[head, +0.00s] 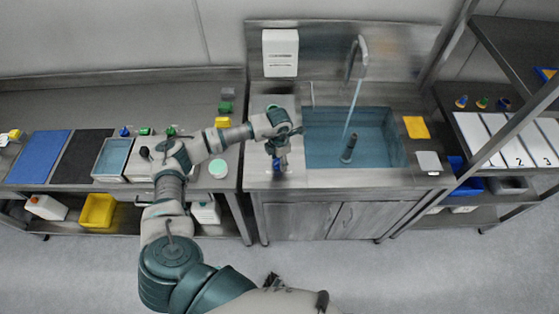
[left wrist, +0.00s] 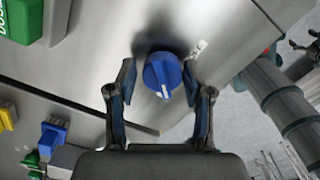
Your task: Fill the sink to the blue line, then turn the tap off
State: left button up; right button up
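The sink (head: 390,155) holds a pool of bluish water (head: 325,128). The tap (head: 360,57) at its back is running, and a stream falls into the basin. A grey upright pipe (head: 350,148) stands in the water. I cannot make out the blue line. A blue knob (left wrist: 163,75) with a white mark is on the metal left of the basin. My left gripper (left wrist: 160,88) is open, with one finger on each side of the knob and gaps between. In the head view my left gripper (head: 277,155) largely covers that spot. My right gripper is not recognisable.
A yellow cloth (head: 416,127) and a grey pad (head: 429,162) lie right of the basin. A white box (head: 280,53) hangs on the back wall. A counter with a blue mat (head: 38,157) is at left, and a metal shelf with numbered sheets (head: 506,140) stands at right.

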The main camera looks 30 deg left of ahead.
aim_at(279, 162)
pick_arm(q)
jog(key=shift+o, duration=0.4)
notch_tip(279, 162, up, 12)
jog(key=shift+f, duration=0.15)
jog(key=shift+a, duration=0.1)
dwell(0.4)
